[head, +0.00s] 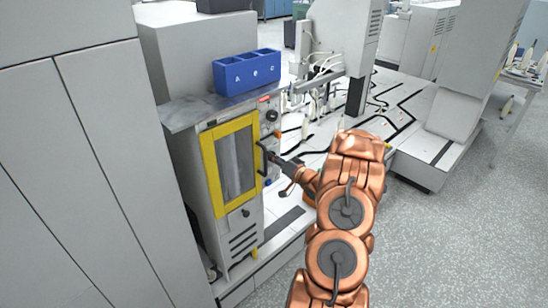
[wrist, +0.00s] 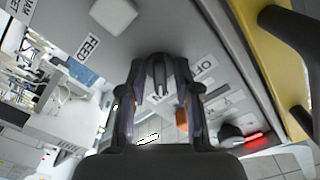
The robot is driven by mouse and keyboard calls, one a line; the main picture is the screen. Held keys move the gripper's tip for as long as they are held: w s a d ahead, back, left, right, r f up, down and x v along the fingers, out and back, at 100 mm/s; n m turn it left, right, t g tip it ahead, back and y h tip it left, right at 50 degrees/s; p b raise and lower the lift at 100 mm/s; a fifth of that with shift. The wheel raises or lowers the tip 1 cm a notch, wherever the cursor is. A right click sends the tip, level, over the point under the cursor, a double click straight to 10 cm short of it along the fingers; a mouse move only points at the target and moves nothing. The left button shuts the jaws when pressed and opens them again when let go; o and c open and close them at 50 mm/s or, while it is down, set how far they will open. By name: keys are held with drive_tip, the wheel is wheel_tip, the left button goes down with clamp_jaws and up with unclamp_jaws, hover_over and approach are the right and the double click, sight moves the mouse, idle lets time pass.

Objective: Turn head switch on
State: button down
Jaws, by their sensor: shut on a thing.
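The head switch (wrist: 157,78) is a dark knob on the grey panel (wrist: 225,62), seen in the wrist view. My gripper (head: 284,166) is at the machine's right side in the head view, and its two fingers are closed around the knob in the wrist view. A label reading OFF (wrist: 209,66) is to the right of the knob. Another label near the fingers is partly covered. The fingers hide part of the knob, so I cannot tell its exact setting. In the head view my gripper is too small to show the knob.
The machine's yellow-framed door (head: 207,183) and its dark handle (wrist: 294,33) are close beside my gripper. A label reading FEED (wrist: 89,46) and a lit red lamp (wrist: 254,136) are on the panel. A blue A-B-C bin (head: 247,70) stands on top. Grey floor (head: 450,240) is clear at right.

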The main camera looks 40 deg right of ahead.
idle(0.3)
drive_tip(key=c, duration=1.2)
unclamp_jaws()
drive_tip(key=shift+w, duration=0.1)
drive_tip(key=s, duration=1.2)
drive_tip(key=shift+a, duration=0.15)
drive_tip(key=shift+a, duration=0.1)
